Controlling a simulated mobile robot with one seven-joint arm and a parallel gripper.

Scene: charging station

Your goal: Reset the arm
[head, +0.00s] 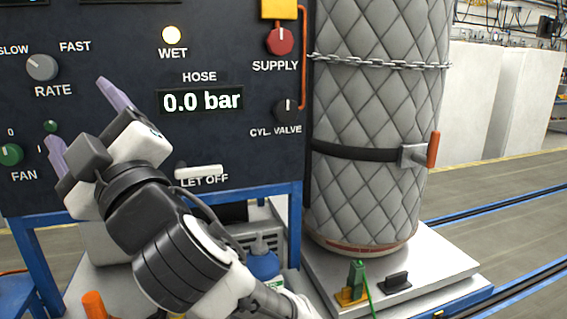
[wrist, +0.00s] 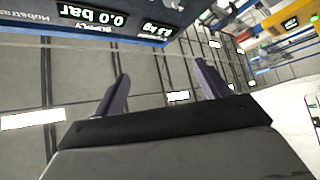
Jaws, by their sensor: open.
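My gripper (head: 85,125) is in front of the left part of the dark control panel (head: 222,55) in the head view. Its two purple fingers are spread wide with nothing between them. In the wrist view my gripper (wrist: 163,92) is also open and empty, with ceiling and lamps behind it. The hose display (head: 202,101) reads 0.0 bar. The white LET OFF lever (head: 198,171) lies level just right of my wrist. My arm crosses the lower left of the head view and hides part of the panel's lower edge.
A quilted grey cylinder (head: 375,110) with a chain (head: 385,64) and a strap (head: 352,151) stands on a plate (head: 440,265) to the right. A blue bottle (head: 263,265) is below the panel. Open floor lies at far right.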

